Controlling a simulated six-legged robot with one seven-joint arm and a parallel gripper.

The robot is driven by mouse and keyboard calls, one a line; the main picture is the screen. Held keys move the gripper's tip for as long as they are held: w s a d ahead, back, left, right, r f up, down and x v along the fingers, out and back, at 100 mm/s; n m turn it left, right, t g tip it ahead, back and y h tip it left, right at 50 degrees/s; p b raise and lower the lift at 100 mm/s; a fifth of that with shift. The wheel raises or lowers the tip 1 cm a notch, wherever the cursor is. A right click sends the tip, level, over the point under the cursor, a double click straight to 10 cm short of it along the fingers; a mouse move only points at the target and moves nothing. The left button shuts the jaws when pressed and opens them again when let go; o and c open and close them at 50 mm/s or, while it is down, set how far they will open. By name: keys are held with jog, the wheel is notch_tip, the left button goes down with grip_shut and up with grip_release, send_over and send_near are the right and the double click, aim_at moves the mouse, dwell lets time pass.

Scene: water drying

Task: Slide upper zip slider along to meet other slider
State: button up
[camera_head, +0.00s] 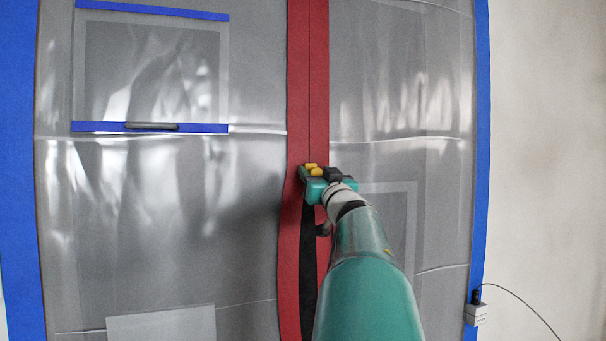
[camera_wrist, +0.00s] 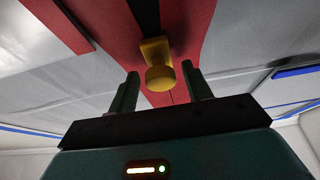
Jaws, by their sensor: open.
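The red zip strip (camera_head: 297,80) runs vertically down the plastic sheeting. Its seam is a thin closed line above my gripper and a dark open gap below it. A yellow zip slider (camera_head: 311,168) sits on the strip at the top of the gap. In the wrist view the yellow slider (camera_wrist: 160,75), with a round knob, stands between the two fingers of my gripper (camera_wrist: 160,82). The fingers are apart, with space on both sides of the knob. In the head view my gripper (camera_head: 322,174) is at the slider. I cannot make out the other slider clearly; my arm covers the lower strip.
Grey translucent sheeting (camera_head: 250,200) spreads on both sides, edged with blue tape (camera_head: 481,120). A taped window panel (camera_head: 150,72) with a dark bar is upper left. A small white box (camera_head: 475,314) with a cable is lower right, beside a bare wall (camera_head: 550,150).

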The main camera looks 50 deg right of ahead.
jog(key=shift+w+d+r, duration=0.1)
jog(key=shift+w, duration=0.15)
